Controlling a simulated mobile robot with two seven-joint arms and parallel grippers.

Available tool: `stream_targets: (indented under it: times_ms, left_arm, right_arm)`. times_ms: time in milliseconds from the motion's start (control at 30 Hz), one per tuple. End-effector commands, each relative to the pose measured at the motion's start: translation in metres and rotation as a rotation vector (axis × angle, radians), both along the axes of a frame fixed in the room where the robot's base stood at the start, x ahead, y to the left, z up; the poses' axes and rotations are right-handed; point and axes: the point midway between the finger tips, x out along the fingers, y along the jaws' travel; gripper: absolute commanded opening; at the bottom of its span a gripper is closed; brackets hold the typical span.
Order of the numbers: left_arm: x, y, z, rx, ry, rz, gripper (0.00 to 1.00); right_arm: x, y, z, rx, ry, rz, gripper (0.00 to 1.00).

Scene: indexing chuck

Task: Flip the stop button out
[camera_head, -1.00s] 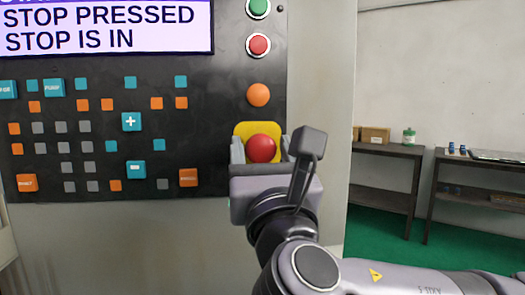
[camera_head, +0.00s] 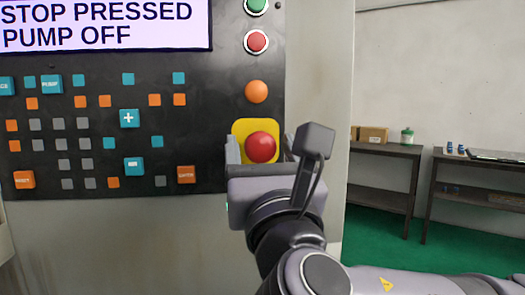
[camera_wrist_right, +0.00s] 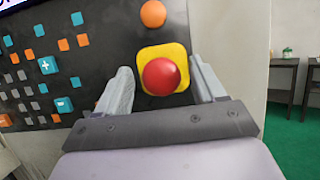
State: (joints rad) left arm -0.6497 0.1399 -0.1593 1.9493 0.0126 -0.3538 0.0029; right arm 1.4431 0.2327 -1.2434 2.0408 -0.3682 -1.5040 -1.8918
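The red stop button (camera_head: 262,147) is a round mushroom head on a yellow plate (camera_head: 240,128), low on the dark control panel. It also shows in the right wrist view (camera_wrist_right: 161,76). My right gripper (camera_head: 261,150) is in front of the panel with one finger on each side of the button. In the right wrist view the gripper (camera_wrist_right: 160,78) is open, with gaps between the fingers and the red head. The button's stem is hidden behind the head. The screen (camera_head: 105,25) reads "STOP PRESSED" and "PUMP OFF". My left gripper is not in view.
An orange button (camera_head: 257,92) is just above the yellow plate, with a red button (camera_head: 256,42) and a green button (camera_head: 256,5) higher up. Small keys fill the panel's left side. Dark tables (camera_head: 385,150) stand at the right by the wall.

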Motion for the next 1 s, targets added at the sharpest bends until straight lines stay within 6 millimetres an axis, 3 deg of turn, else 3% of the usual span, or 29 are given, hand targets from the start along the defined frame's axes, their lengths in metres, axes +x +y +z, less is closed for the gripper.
stream_targets:
  times_ms: [233,700,1000]
  left_arm:
    - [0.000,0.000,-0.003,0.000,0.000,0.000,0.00]
    - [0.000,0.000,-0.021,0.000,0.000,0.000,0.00]
    - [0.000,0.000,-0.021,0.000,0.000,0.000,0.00]
  right_arm:
    - [-0.006,-0.001,-0.003,0.001,-0.001,0.000,0.69]
    - [-0.062,-0.010,-0.027,0.001,0.000,0.001,0.69]
    - [-0.065,-0.011,-0.027,0.000,0.000,0.000,0.69]
